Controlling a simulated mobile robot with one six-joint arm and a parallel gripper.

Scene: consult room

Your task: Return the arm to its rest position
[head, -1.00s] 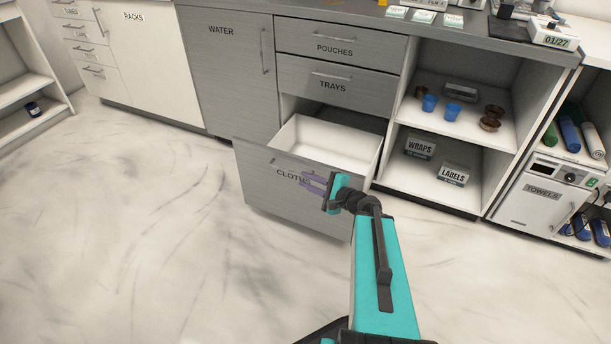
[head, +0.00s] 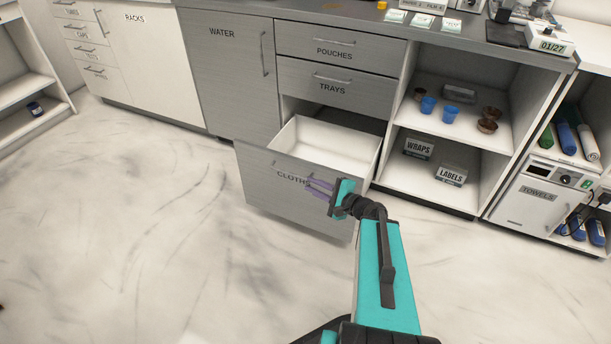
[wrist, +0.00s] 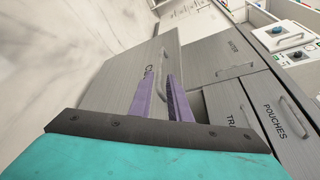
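My gripper (head: 319,188) has two purple fingers and is in front of the open drawer labelled CLOTHS (head: 262,198). In the wrist view my gripper (wrist: 165,92) shows its two fingers apart, with nothing held between them. The drawer front (wrist: 150,70) lies beyond the fingers. My teal arm reaches up from the bottom of the head view. I cannot tell from these frames whether the fingers touch the drawer front.
The pulled-out drawer's white inside (head: 325,143) looks empty. Open shelves to the right hold blue cups (head: 428,105), a WRAPS box (head: 418,148) and a LABELS box (head: 451,175). A TOWELS unit (head: 537,200) stands far right. The floor (head: 130,230) at left is clear.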

